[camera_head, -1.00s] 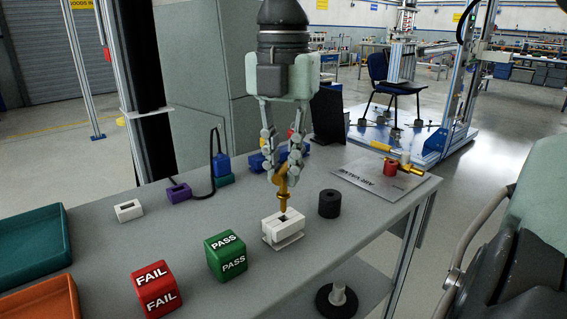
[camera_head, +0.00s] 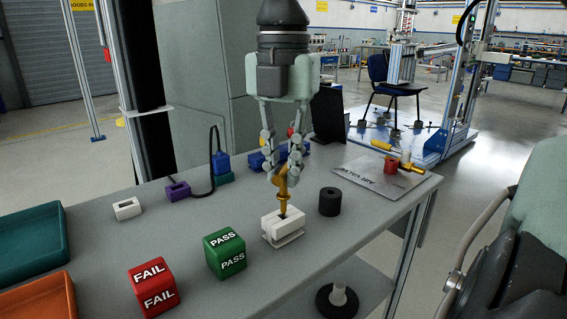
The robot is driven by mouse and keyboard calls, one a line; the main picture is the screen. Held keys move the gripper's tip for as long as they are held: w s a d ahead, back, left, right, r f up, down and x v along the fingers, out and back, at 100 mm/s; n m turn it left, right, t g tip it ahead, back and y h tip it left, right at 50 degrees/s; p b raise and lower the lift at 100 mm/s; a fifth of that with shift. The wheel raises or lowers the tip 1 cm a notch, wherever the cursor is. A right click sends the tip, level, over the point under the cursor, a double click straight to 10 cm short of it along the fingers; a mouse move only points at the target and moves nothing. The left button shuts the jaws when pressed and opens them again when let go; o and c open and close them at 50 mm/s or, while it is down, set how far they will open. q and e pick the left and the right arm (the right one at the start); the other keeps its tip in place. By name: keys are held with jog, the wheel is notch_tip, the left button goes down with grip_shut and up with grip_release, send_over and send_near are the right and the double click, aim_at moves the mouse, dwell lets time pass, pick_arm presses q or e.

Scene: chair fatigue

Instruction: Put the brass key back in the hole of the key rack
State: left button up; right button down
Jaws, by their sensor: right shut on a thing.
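The brass key (camera_head: 283,200) is upright, its head between the fingers of my right gripper (camera_head: 283,176). My right gripper points down from above and is shut on the key. The key's lower end is at the dark hole in the top of the white key rack (camera_head: 283,227). I cannot tell how deep the tip sits in the hole. The rack stands on the grey table. My left gripper is not in view.
A green PASS cube (camera_head: 225,253) and a red FAIL cube (camera_head: 154,286) stand left of the rack. A black cylinder (camera_head: 330,201) stands close on its right. Teal (camera_head: 40,262) and orange (camera_head: 62,290) trays are at the left. The AIR VALVE plate (camera_head: 372,180) lies behind right.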

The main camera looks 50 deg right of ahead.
jog(key=shift+f+b, duration=1.55)
jog(key=shift+f, duration=0.2)
jog(key=c, duration=1.4)
grip_release()
jog(key=shift+r, duration=0.1)
notch_tip(320, 180, up, 12)
